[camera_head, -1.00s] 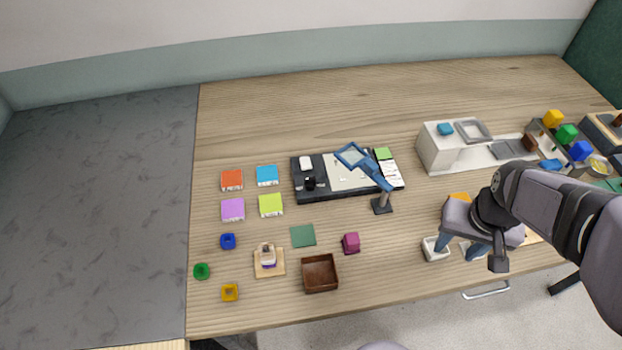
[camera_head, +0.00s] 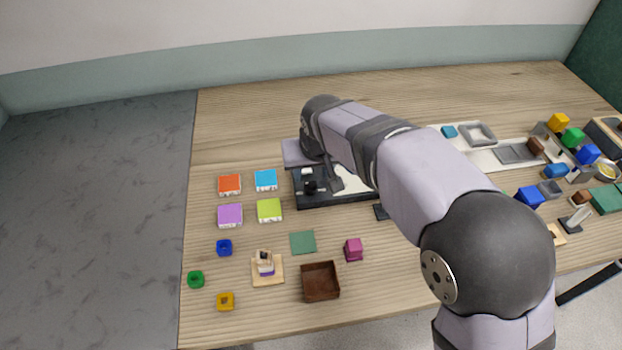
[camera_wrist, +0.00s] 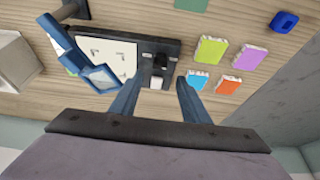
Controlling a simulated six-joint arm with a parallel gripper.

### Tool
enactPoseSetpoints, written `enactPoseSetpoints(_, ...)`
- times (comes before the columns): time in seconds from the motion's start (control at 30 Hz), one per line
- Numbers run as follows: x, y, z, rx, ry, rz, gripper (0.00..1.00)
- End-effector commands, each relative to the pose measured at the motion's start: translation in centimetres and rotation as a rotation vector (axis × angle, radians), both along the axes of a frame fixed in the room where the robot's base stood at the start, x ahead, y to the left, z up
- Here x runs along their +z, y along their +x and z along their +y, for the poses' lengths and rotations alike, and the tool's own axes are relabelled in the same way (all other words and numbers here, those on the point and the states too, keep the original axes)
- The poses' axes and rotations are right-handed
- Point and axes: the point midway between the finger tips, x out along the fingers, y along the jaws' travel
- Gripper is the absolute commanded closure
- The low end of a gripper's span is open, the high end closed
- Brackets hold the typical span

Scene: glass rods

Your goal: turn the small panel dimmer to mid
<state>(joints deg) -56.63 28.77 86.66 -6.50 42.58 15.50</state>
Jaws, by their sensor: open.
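The small dark panel (camera_head: 300,200) lies at the middle of the table. It carries a black knob-like part (camera_head: 311,187), which I take for the dimmer, and a white block (camera_head: 307,171) behind it. In the wrist view the black part (camera_wrist: 161,60) and the white block (camera_wrist: 155,82) show on the panel (camera_wrist: 173,47). My gripper (camera_wrist: 160,84) is open and empty, its blue fingers apart with the white block showing between their tips. In the head view my arm covers the panel's right part and the fingers are hidden. The dimmer's setting is too small to read.
A blue-framed magnifier (camera_wrist: 100,76) on a stand is close beside my left finger in the wrist view. Coloured boxes, such as the blue one (camera_head: 266,180), lie left of the panel. A brown tray (camera_head: 320,282) and magenta block (camera_head: 353,249) stand in front.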

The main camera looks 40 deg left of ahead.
Motion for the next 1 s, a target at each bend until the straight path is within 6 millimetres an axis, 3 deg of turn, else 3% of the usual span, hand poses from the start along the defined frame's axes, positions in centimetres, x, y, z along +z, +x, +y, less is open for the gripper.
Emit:
enactPoseSetpoints(0.5, -5.4, 1.6, 1.4, -0.001, -0.003, 0.002, 0.58)
enactPoseSetpoints(0.9, -6.0, 1.8, 1.6, -0.001, -0.001, 0.000, 0.58)
enactPoseSetpoints(1.0, -6.0, 1.8, 1.6, -0.001, -0.001, 0.000, 0.79)
